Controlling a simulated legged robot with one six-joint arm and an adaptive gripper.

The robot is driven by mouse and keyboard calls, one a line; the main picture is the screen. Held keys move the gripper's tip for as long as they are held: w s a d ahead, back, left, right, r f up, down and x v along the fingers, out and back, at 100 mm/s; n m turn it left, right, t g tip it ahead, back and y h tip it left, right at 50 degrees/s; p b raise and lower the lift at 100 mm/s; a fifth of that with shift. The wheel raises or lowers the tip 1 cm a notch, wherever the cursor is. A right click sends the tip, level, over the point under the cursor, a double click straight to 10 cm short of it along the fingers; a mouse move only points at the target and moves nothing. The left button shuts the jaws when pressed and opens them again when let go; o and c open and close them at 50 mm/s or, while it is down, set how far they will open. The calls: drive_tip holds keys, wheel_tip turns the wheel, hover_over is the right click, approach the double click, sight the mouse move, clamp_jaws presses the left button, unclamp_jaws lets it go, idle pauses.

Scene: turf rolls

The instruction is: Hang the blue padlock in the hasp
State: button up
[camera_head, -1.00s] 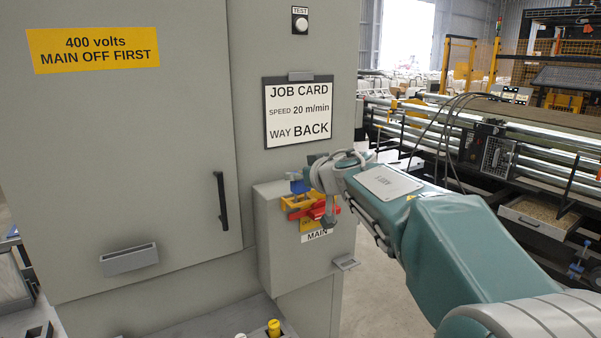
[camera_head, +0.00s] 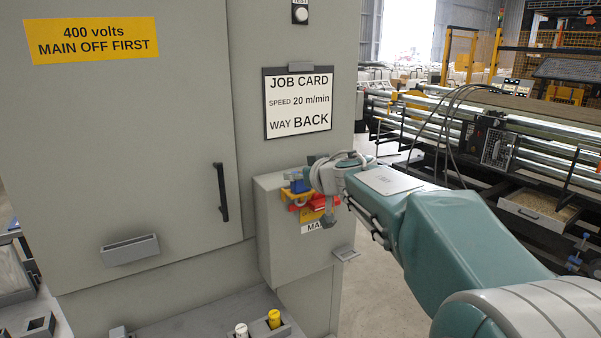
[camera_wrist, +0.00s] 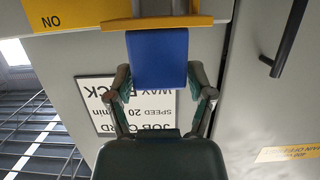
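The blue padlock (camera_head: 297,186) is at the yellow hasp (camera_head: 289,195) on the grey switch box, beside a red handle (camera_head: 316,203). In the wrist view, which is upside down, the padlock's blue body (camera_wrist: 158,58) lies between the two fingers of my gripper (camera_wrist: 159,84), which appear to press on its sides. The yellow bar (camera_wrist: 155,23) crosses the padlock's end away from my palm. In the head view my wrist (camera_head: 335,175) covers part of the box front.
The grey cabinet (camera_head: 120,180) with a black handle (camera_head: 221,192) stands left. A job card (camera_head: 298,104) hangs above the switch box (camera_head: 275,235). A ledge below holds yellow (camera_head: 274,319) and white (camera_head: 241,330) pieces. Open floor and a roller machine lie right.

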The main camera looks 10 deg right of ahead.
drive_tip(key=shift+o, duration=0.3)
drive_tip(key=shift+s, duration=0.1)
drive_tip(key=v, duration=1.1)
drive_tip(key=shift+s, duration=0.35)
drive_tip(key=shift+d+r, duration=0.15)
